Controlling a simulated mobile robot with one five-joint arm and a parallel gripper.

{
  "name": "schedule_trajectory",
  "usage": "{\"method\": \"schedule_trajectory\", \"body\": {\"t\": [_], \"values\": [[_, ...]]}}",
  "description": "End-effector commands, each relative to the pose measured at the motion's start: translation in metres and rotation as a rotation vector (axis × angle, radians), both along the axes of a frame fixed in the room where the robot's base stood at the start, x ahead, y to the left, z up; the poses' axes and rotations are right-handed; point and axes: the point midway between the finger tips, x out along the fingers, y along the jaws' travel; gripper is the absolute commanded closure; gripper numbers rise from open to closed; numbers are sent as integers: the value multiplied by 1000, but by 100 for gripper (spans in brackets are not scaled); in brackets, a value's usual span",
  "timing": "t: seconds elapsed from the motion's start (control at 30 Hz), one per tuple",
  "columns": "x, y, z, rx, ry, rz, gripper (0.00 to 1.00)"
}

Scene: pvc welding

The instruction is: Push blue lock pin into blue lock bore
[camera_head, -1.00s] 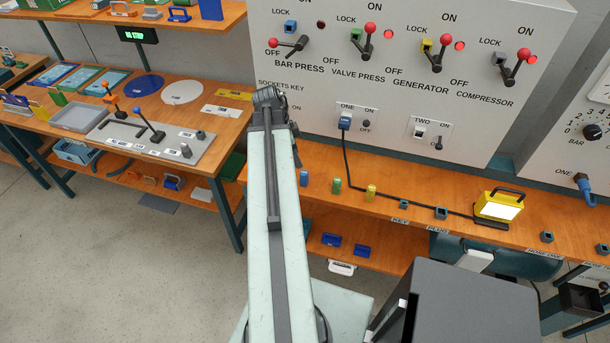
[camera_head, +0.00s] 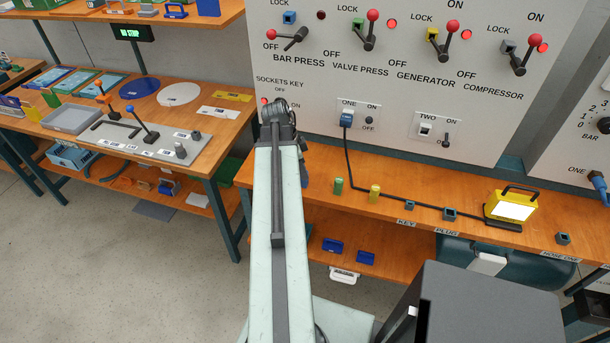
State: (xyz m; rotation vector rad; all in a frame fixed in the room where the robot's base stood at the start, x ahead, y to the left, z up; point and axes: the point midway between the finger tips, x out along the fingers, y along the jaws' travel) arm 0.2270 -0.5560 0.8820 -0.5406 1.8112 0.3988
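The blue lock bore (camera_head: 289,18) is a small blue block under the LOCK label, above the bar press lever (camera_head: 290,38) on the grey panel. The lever's red knob points left toward OFF. My arm rises in the middle of the view. My gripper (camera_head: 304,172) is mostly hidden behind the arm's end; only a narrow dark part shows at the right, low over the orange shelf. The blue pin is not clearly visible; my gripper covers the place left of the green pin (camera_head: 338,186). I cannot tell whether the fingers hold it.
A yellow pin (camera_head: 375,194) stands right of the green one. A black cable runs along the shelf (camera_head: 480,236) from the blue plug (camera_head: 346,118) to a yellow lamp (camera_head: 511,206). A workbench (camera_head: 225,125) with trays stands at the left. Open floor lies in front.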

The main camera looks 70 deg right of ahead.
Motion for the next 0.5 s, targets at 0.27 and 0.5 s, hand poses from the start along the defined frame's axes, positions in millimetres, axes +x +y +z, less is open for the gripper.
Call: {"method": "schedule_trajectory", "body": {"t": [0.27,0.5], "values": [[0,0,1,0,0,0,100],[0,0,5,0,0,0,100]]}}
